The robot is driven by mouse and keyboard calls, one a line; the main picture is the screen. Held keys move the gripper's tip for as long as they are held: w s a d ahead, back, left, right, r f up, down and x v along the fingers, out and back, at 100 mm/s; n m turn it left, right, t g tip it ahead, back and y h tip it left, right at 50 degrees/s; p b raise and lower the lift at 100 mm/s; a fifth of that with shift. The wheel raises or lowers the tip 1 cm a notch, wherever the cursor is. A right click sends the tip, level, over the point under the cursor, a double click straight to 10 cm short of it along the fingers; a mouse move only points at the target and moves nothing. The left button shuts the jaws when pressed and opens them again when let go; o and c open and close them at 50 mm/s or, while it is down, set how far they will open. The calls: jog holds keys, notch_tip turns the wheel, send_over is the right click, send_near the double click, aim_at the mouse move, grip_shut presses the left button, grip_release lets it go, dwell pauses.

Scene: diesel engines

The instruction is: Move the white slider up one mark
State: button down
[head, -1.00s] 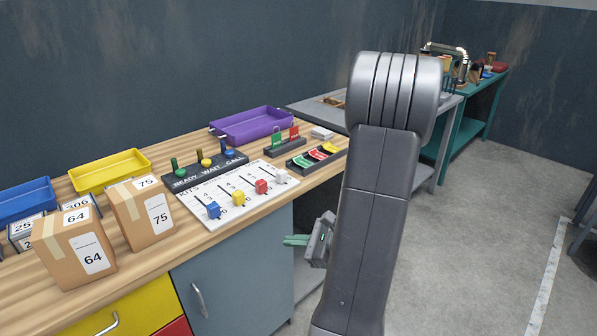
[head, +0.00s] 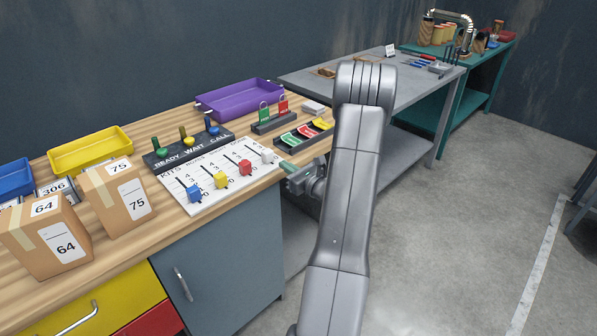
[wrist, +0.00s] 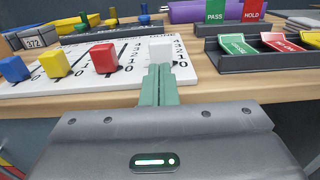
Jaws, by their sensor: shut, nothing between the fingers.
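The white slider (head: 268,156) is the rightmost of the sliders on the white board (head: 225,195), which lies on the wooden bench. In the wrist view the white slider (wrist: 161,50) stands just beyond my fingertips, close to the low numbers of its scale. Its exact mark cannot be read, as my fingers partly cover it. My gripper (head: 285,166) has green fingers, shut and empty, at the bench's front edge beside the board's right end. In the wrist view my gripper (wrist: 159,68) points at the slider's front; whether it touches cannot be told.
Red (head: 245,168), yellow (head: 220,180) and blue (head: 194,194) sliders stand left of the white one. Behind is the READY WAIT CALL block (head: 188,150). A dark tray (head: 305,136) with coloured cards lies to the right. Cardboard boxes (head: 117,190) stand at left.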

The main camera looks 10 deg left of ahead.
aim_at(270, 156)
jog(key=p+x, duration=0.1)
jog(key=x, duration=0.4)
jog(key=shift+a, duration=0.1)
